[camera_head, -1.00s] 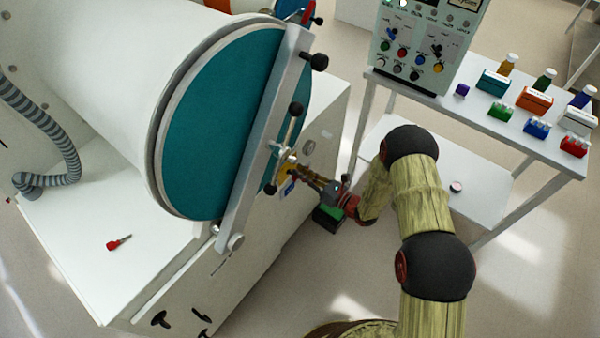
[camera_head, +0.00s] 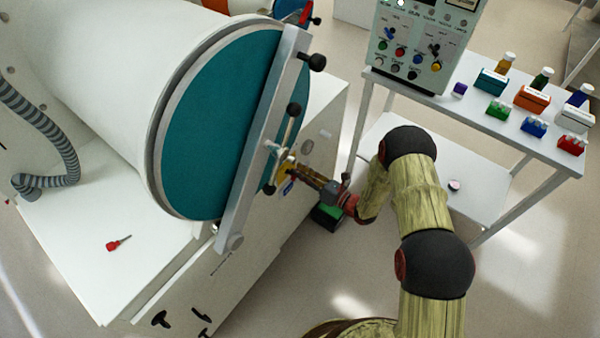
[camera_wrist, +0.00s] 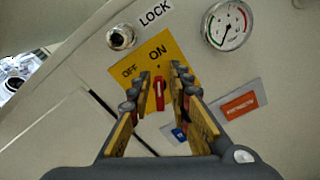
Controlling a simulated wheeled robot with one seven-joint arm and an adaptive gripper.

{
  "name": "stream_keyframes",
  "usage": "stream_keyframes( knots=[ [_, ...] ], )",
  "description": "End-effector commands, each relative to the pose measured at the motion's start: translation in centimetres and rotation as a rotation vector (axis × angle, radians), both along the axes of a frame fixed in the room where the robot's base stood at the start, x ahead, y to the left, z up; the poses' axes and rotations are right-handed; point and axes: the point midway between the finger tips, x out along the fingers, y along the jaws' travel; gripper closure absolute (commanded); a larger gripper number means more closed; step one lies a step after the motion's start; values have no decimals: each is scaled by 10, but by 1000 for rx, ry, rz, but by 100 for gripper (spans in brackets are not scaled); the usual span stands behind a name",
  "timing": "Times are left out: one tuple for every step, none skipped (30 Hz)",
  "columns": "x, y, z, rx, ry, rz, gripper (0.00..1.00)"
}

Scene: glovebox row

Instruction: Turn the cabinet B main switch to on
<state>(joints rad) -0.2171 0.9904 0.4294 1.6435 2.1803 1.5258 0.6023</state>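The cabinet main switch shows in the wrist view as a red handle (camera_wrist: 160,93) on a yellow plate (camera_wrist: 176,45) marked OFF and ON. Its handle stands upright in the picture, its upper end towards the ON mark. My gripper (camera_wrist: 160,70) is open, with one finger on each side of the handle and gaps visible between. I cannot tell whether either finger touches it. No cabinet letter is readable.
A keyed LOCK (camera_wrist: 121,37) and a round gauge (camera_wrist: 228,24) flank the plate. An orange label (camera_wrist: 241,105) lies to its right. The door's clamp bar (camera_head: 262,145) is close to my gripper. A white table (camera_head: 470,105) with boxes and bottles stands right.

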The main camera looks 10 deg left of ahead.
Motion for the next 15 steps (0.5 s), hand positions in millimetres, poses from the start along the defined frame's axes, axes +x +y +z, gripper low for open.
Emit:
stream_keyframes(
  knots=[
    [0, 0, 0, 0, 0, 0, 76],
    [0, 0, 0, 0, 0, 1, 74],
    [0, 0, 0, 0, 0, 1, 73],
    [0, 0, 0, 0, 0, 1, 73],
    [0, 0, 0, 0, 0, 1, 73],
    [0, 0, 0, 0, 0, 1, 73],
    [0, 0, 0, 0, 0, 1, 73],
    [0, 0, 0, 0, -1, 1, 73],
    [0, 0, 0, -1, -1, 1, 73],
    [0, 0, 0, -1, -1, 1, 73],
    [-1, 0, 0, -1, -1, 1, 73],
    [-1, -1, 0, 0, 0, 1, 73],
    [-1, -3, 0, -1, 0, 1, 73],
    [-2, -5, 0, -1, 0, 1, 73],
    [-4, -8, 0, -1, 0, 1, 73]
  ],
)
